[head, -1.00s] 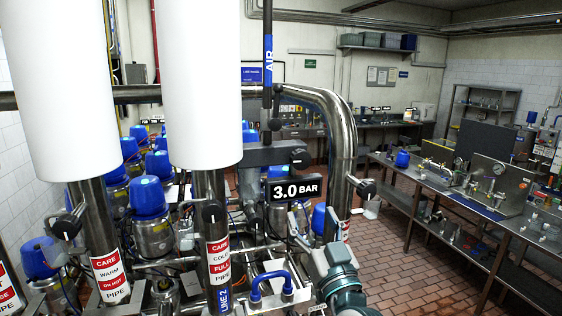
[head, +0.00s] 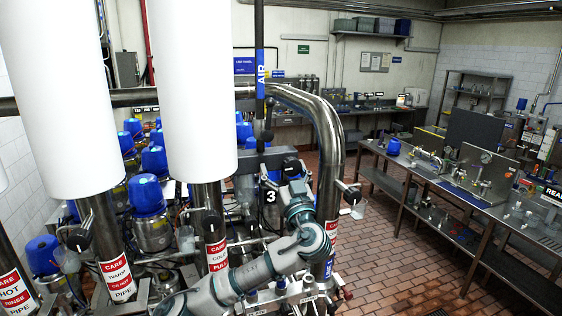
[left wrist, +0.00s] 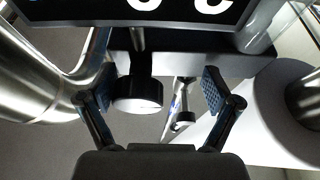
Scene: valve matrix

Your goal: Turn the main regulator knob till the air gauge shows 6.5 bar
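The dark regulator knob (head: 291,166) sticks out of the grey box on the air pipe. The gauge display (head: 270,195) below it is mostly hidden by my arm; only a "3" shows. In the left wrist view the display (left wrist: 185,10) is cut off at the top edge. My left gripper (head: 294,188) is just below and in front of the knob. In the left wrist view my gripper (left wrist: 157,88) is open, with a black knob (left wrist: 137,95) between its fingers, nearer the left finger. Contact cannot be told. My right gripper is not in view.
A curved steel pipe (head: 328,135) runs close on the right, with a black-handled valve (head: 352,194). White-wrapped pipes (head: 193,90) stand on the left. A smaller knob (left wrist: 183,118) shows deeper between the fingers. A workbench (head: 425,178) is at the right; tiled floor is clear between.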

